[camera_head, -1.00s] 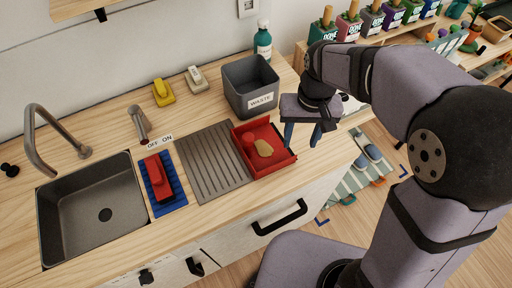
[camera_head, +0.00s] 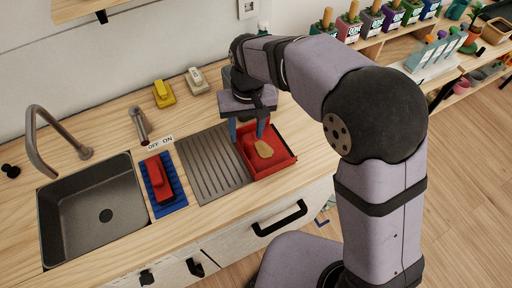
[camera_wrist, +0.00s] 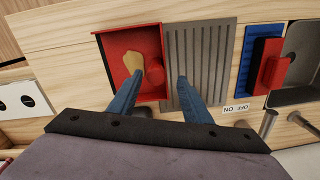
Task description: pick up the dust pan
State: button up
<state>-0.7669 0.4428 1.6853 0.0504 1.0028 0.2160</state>
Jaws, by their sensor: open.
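The red dust pan (camera_head: 284,162) lies on the wooden counter to the right of the ribbed drainboard; it also shows in the wrist view (camera_wrist: 117,43). A tan, rounded piece (camera_head: 263,149) lies in it. A red rounded part (camera_wrist: 155,76), possibly its handle, stands at its drainboard side. My gripper (camera_head: 248,131) is open above that side of the pan. In the wrist view my gripper (camera_wrist: 160,78) has one blue finger over the pan by the tan piece and the other over the drainboard. The red part shows between them, and nothing is held.
The grey drainboard (camera_head: 214,170) lies beside the pan, then a blue mat (camera_head: 175,198) with a red block (camera_head: 157,176). The sink (camera_head: 92,212) and faucet (camera_head: 42,140) are at the left. Two small items, yellow (camera_head: 163,94) and white (camera_head: 197,80), stand behind. My arm hides the waste bin.

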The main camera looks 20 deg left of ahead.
aim_at(248, 137)
jog(key=shift+d+f+p, duration=0.15)
jog(key=shift+f+p, duration=0.35)
jog(key=shift+f, duration=0.1)
jog(key=shift+w+f+p, duration=0.15)
jog(key=shift+f+p, duration=0.2)
jog(key=shift+f, duration=0.65)
jog(key=shift+w+f+p, duration=0.1)
jog(key=shift+f+p, duration=0.25)
jog(key=shift+f, duration=0.6)
grip_shut()
